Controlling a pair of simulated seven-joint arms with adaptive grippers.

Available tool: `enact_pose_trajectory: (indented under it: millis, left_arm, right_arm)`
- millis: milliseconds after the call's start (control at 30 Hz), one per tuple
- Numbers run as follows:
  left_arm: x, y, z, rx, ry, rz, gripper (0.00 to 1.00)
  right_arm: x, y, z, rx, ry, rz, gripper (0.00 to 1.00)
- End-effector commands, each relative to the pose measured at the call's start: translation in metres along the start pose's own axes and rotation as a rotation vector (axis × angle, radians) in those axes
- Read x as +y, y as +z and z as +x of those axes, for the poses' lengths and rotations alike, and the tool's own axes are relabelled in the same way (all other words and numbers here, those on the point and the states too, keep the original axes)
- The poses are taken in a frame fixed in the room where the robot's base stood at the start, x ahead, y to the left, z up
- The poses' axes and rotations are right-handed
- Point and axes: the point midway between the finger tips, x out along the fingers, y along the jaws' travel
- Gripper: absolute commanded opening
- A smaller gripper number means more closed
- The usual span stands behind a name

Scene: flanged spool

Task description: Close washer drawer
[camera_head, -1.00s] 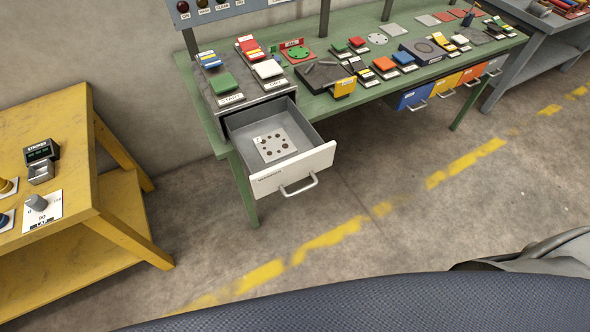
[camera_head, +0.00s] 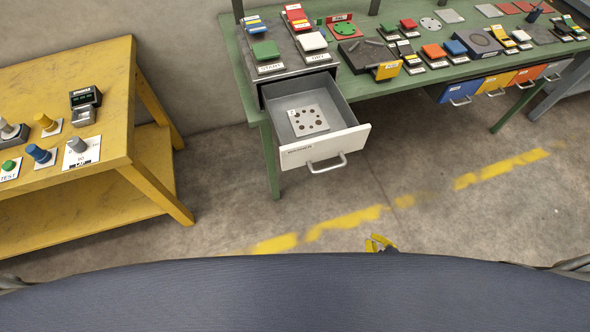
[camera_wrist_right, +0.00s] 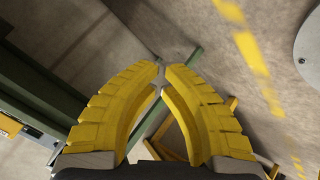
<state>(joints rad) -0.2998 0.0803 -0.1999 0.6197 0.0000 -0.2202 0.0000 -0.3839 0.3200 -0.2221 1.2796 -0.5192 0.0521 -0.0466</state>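The washer drawer (camera_head: 345,142) is pulled out of the grey cabinet (camera_head: 299,72) on the left end of the green bench. It has a white front with a small label and a metal bar handle (camera_head: 327,166). A light plate with several dark round spots (camera_head: 309,120) lies inside it. My right gripper (camera_head: 380,243), with yellow fingers, shows just above my dark body edge, well below and apart from the drawer. In the right wrist view its fingertips (camera_wrist_right: 162,67) come together with nothing between them. My left gripper is not in view.
A yellow table (camera_head: 62,150) with knobs and buttons stands at the left. The green bench (camera_head: 436,76) carries several colored blocks and plates, with blue, yellow and orange bins (camera_head: 462,89) under its edge. The concrete floor with a broken yellow line (camera_head: 345,222) is clear before the drawer.

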Motion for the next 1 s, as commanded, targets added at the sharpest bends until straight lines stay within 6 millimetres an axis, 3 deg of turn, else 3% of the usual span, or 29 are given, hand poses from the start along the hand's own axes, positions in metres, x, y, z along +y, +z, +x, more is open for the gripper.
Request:
enact_pose_trajectory:
  millis: [33,100,200,400,500,600,700,1000]
  left_arm:
    - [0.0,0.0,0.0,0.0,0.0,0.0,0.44]
    - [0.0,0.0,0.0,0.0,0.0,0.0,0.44]
    - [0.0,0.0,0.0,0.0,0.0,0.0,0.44]
    - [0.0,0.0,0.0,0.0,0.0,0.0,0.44]
    - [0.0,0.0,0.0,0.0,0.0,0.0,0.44]
    - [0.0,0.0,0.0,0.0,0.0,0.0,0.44]
    - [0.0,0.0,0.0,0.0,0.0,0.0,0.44]
    - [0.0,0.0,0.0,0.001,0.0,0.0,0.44]
  right_arm:
    - [0.024,-0.034,-0.003,0.088,0.031,-0.068,0.0]
    - [0.051,-0.082,-0.012,0.211,0.071,-0.171,0.0]
    - [0.082,-0.152,-0.034,0.387,0.126,-0.323,0.0]
    - [0.11,-0.279,-0.105,0.714,0.222,-0.627,0.0]
    - [0.111,-0.325,-0.143,0.847,0.261,-0.761,0.0]
    - [0.107,-0.359,-0.175,0.952,0.292,-0.877,0.0]
    - [0.1,-0.378,-0.196,1.022,0.306,-0.959,0.0]
    - [0.086,-0.389,-0.2,1.077,0.291,-1.012,0.0]
